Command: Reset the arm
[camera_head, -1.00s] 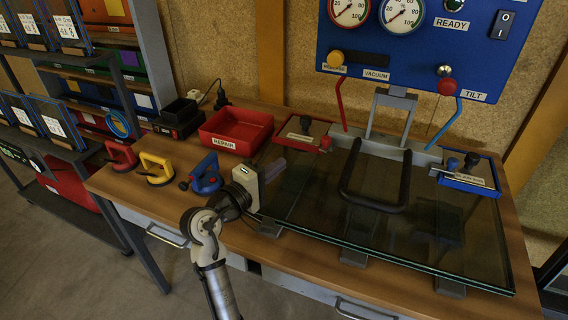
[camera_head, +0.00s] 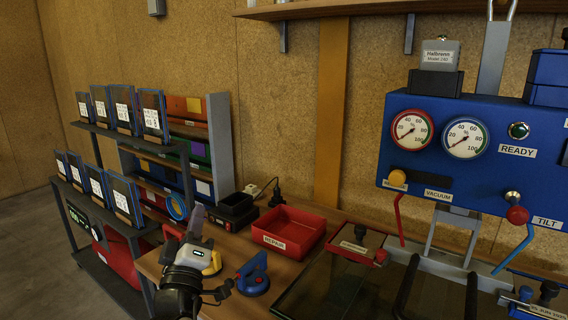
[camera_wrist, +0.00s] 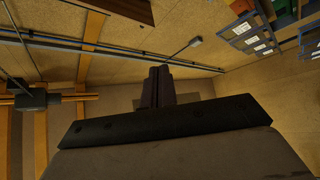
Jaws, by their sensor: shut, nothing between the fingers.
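My gripper (camera_head: 196,220) is at the lower left of the head view, pointing upward in front of the workbench's left end. Its fingers also show in the wrist view (camera_wrist: 158,86), closed together with nothing between them. My gripper partly hides a yellow suction cup (camera_head: 212,262) on the bench. The tilting glass frame with its dark pane (camera_head: 335,285) is at the lower right, apart from my gripper and cut off by the picture's edge.
A blue suction cup (camera_head: 252,274) and a red REPAIR bin (camera_head: 289,231) stand on the bench. A shelf rack (camera_head: 125,185) is at the left. A blue gauge panel (camera_head: 470,165) is at the right. A wall shelf (camera_head: 400,9) runs above.

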